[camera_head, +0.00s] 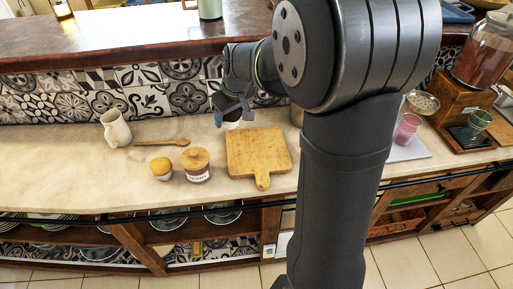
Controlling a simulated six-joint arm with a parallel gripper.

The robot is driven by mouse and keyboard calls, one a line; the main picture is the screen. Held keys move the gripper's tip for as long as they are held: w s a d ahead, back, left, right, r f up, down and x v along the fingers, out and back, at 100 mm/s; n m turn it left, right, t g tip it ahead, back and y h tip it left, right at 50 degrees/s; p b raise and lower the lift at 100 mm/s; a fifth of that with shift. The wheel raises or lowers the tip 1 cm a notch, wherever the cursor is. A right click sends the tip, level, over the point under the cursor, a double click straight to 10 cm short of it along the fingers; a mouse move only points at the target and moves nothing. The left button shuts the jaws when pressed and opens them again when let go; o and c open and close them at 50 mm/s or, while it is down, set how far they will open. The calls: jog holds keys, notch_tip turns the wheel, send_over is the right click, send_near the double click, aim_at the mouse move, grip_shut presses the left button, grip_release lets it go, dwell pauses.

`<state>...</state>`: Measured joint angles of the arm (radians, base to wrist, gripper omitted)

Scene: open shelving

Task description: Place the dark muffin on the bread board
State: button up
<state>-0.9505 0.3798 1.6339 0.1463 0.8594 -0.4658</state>
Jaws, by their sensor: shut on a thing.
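The bread board (258,152) is a light wooden board with a short handle, lying flat on the counter with its top bare. My gripper (232,110) is behind the board's back left corner, near the tiled wall. It is shut on the dark muffin (232,121), whose pale lower part shows under the fingers; the fingers hide much of its top. I cannot tell whether the muffin is clear of the counter. A lighter, golden muffin (161,169) stands on the counter to the left of the board.
A labelled jar with a wooden lid (196,166) stands between the golden muffin and the board. A wooden spoon (163,142) and a cream jug (115,128) are farther left. A pink cup (407,128) is to the right. My arm hides the counter right of the board.

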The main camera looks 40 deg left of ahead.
jog(key=w+d+m, duration=0.2)
jog(key=w+d, duration=0.6)
jog(key=d, duration=0.3)
send_over(242, 139)
jog(key=d, duration=0.1)
jog(key=f, duration=0.6)
jog(key=shift+s+d, duration=0.15)
jog(key=shift+s, duration=0.1)
jog(key=shift+f, duration=2.05)
jog(key=shift+f, duration=0.1)
jog(key=o, duration=1)
jog(key=v, duration=1.2)
jog(key=shift+s, duration=0.3)
